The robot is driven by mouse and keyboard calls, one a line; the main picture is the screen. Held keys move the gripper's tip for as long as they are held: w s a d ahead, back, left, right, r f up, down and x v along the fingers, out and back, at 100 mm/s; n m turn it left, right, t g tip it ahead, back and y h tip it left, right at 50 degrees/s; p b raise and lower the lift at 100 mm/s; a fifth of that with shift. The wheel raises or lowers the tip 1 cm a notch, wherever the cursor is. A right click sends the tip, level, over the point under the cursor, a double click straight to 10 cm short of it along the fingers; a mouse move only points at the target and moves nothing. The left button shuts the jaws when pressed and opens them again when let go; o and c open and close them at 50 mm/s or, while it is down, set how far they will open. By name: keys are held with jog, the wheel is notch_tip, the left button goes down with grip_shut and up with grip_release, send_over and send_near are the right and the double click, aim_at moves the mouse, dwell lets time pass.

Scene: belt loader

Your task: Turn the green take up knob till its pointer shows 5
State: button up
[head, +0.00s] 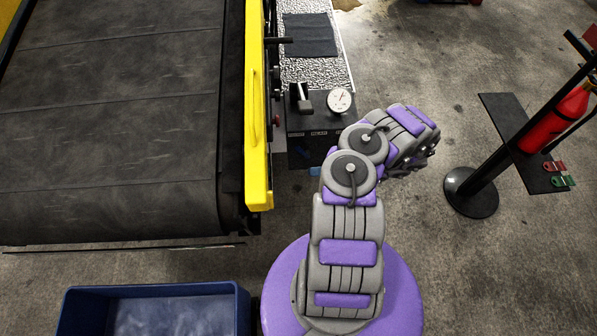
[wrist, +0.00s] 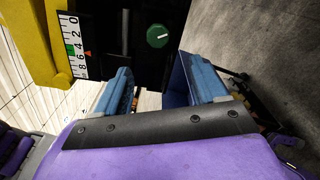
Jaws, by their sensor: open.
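The green take up knob (wrist: 157,36) is round with a white line on its face, mounted on a black panel in the wrist view. A white scale (wrist: 70,45) with digits 0 to 8 and a green band stands to its left. A small orange-red pointer (wrist: 88,53) sits beside the scale, near 4 to 6; its exact reading is too small to tell. My gripper (wrist: 160,78) is open, its two blue fingers spread apart below the knob in the picture, with nothing between the tips. The knob cannot be made out in the head view.
The conveyor belt (head: 110,100) with its yellow side guard (head: 257,110) fills the left. A control box (head: 312,112) with a white dial gauge (head: 339,100) stands beyond my arm. A blue bin (head: 150,290) is at lower left. A stand (head: 472,190) with a red extinguisher (head: 555,120) is right.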

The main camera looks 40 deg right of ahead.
jog(key=shift+v, duration=2.45)
